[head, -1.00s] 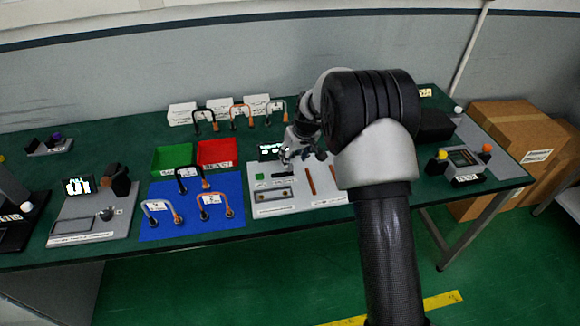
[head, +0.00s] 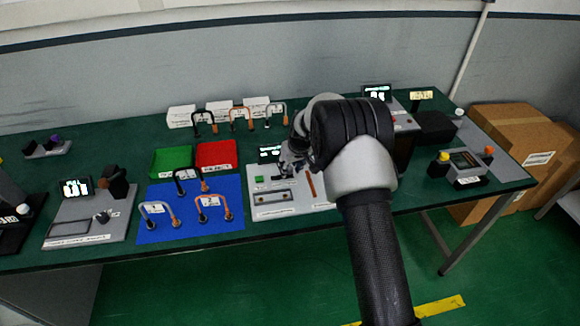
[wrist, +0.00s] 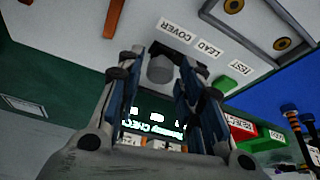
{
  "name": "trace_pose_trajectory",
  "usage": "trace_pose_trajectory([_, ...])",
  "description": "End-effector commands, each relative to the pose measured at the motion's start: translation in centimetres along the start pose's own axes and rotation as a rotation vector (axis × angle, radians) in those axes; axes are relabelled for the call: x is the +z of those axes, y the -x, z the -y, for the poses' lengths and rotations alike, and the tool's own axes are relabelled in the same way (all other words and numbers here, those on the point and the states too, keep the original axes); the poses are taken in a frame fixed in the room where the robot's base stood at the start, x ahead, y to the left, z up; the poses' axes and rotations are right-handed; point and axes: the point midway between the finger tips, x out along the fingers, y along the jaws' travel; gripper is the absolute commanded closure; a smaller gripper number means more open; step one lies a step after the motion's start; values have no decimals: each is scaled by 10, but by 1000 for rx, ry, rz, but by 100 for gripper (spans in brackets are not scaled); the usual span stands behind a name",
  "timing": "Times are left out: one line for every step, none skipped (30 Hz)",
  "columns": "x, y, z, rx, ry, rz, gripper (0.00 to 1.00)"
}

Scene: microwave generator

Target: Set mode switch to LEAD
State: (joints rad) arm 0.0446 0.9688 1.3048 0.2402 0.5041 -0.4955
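The mode switch is a grey round knob (wrist: 160,68) on a pale panel (wrist: 60,32), with COVER, LEAD (wrist: 208,48) and TEST labels beside it in the wrist view. My gripper (wrist: 158,62) is open, with one finger on each side of the knob and small gaps showing. Which label the knob points to cannot be told. In the head view my gripper (head: 290,166) is low over the panel (head: 325,204) and hides the knob.
A green button (wrist: 222,84) and a lit screen (wrist: 150,128) are close to the knob. A blue mat (head: 160,232) with several U-shaped handles lies left of the panel. Green (head: 172,160) and red (head: 216,155) bins stand behind the mat.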

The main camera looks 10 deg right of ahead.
Motion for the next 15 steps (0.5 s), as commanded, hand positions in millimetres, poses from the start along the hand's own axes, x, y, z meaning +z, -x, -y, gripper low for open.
trace_pose_trajectory([0,0,0,0,0,0,72])
trace_pose_trajectory([0,0,0,0,0,0,74])
trace_pose_trajectory([0,0,0,0,0,0,76])
trace_pose_trajectory([0,0,0,0,0,0,78])
trace_pose_trajectory([0,0,0,0,0,0,80])
trace_pose_trajectory([0,0,0,0,0,0,83])
trace_pose_trajectory([0,0,0,0,0,0,85])
trace_pose_trajectory([0,0,0,0,0,0,87])
trace_pose_trajectory([0,0,0,0,0,0,90])
trace_pose_trajectory([0,0,0,0,0,0,92])
trace_pose_trajectory([0,0,0,0,0,0,94])
trace_pose_trajectory([0,0,0,0,0,0,96])
trace_pose_trajectory([0,0,0,0,0,0,98])
trace_pose_trajectory([0,0,0,0,0,0,100])
trace_pose_trajectory([0,0,0,0,0,0,100])
